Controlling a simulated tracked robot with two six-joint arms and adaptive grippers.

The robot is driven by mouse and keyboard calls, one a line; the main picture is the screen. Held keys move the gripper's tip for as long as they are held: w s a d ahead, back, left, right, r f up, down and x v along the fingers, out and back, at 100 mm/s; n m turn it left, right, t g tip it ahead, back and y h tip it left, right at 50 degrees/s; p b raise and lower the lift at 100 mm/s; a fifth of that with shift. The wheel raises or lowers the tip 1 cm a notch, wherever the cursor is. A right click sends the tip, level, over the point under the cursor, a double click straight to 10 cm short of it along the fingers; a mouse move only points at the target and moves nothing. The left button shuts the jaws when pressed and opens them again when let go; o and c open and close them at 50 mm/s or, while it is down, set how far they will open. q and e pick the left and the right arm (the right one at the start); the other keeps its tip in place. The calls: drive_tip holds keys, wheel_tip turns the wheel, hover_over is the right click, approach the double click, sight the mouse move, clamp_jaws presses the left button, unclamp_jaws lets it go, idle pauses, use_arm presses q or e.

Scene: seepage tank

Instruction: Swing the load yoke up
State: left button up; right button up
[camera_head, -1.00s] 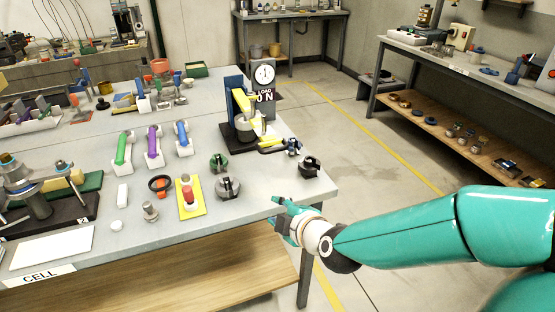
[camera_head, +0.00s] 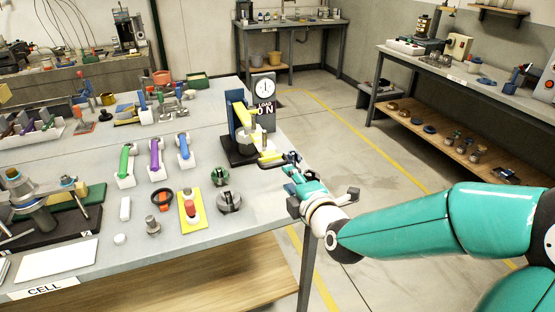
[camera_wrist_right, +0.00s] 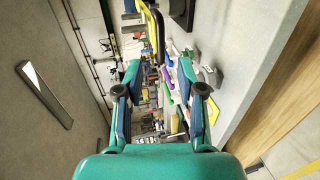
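The load stand has a dark frame, a blue upright and a round dial (camera_head: 263,88) lettered LOAD and N. It stands near the far right corner of the bench. A yellow yoke arm (camera_head: 239,110) is on the stand, and a yellow bar with a dark edge (camera_head: 271,157) lies low at its front right. In the right wrist view a yellow part with a black bar (camera_wrist_right: 157,35) shows beyond my fingertips. My right gripper (camera_head: 292,168) is just right of the low bar, over the bench edge. In the wrist view its fingers (camera_wrist_right: 159,98) are apart with nothing between them.
Three handled pieces, green (camera_head: 124,162), purple (camera_head: 154,153) and blue (camera_head: 183,146), stand left of the stand. The floor right of the bench is clear.

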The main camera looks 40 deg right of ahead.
sight(277, 166)
drive_tip(key=p+x, duration=0.1)
drive_tip(key=x, duration=0.8)
drive_tip(key=shift+w+f, duration=0.2)
drive_tip(key=shift+w, duration=0.05)
clamp_jaws()
